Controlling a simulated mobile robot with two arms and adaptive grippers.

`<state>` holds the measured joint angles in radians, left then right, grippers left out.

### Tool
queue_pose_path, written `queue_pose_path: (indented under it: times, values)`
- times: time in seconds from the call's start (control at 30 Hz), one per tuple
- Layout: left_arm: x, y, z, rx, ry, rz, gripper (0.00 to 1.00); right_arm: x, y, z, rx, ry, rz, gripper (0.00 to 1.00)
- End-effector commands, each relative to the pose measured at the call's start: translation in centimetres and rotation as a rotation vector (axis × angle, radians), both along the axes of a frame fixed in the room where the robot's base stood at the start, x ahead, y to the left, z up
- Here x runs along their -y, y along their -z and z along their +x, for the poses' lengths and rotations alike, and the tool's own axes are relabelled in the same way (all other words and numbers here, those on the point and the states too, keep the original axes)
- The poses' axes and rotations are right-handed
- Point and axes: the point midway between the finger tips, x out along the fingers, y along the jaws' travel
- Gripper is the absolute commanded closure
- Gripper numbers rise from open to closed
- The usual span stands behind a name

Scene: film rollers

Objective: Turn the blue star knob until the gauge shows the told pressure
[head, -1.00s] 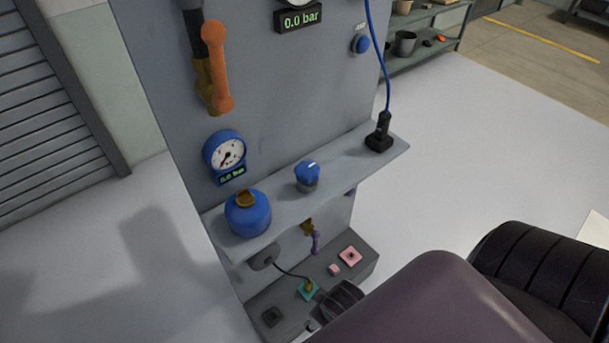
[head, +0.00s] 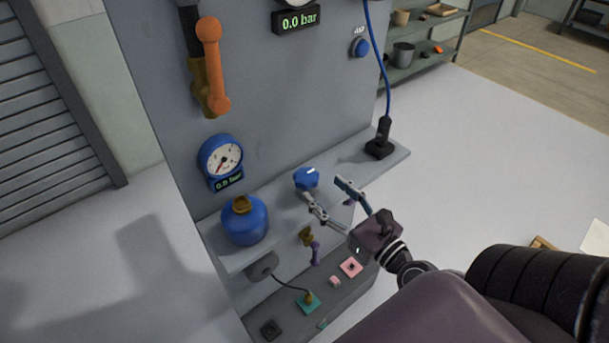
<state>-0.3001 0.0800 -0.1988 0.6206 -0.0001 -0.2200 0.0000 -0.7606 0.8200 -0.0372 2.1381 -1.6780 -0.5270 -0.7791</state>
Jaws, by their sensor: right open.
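The blue star knob (head: 307,179) with a white mark stands on the grey shelf (head: 375,165) of the panel. My right gripper (head: 327,190) is open and empty, in front of and just right of the knob. One finger appears close to the knob's lower side; I cannot tell whether it touches. My left gripper is not in view.
A blue bottle-like part (head: 244,222) with a brass top stands at the shelf's left. A black plug (head: 379,140) with a blue cable stands at its right. An orange lever (head: 214,65), a blue button (head: 360,47) and a lower ledge with pink buttons (head: 351,267) are nearby.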

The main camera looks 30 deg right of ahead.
Motion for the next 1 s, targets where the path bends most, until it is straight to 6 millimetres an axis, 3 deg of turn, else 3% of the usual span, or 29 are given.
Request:
queue_pose_path:
  times: [0.23,0.7,1.0]
  values:
    - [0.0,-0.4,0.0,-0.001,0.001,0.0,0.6,-0.5,0.1,1.1,-0.003,-0.03,-0.059,0.41]
    - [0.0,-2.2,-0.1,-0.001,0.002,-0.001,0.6,-1.0,0.1,6.7,-0.003,-0.028,-0.054,0.41]
    - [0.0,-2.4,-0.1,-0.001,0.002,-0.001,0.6,-1.1,0.3,7.8,-0.006,-0.029,-0.053,0.41]
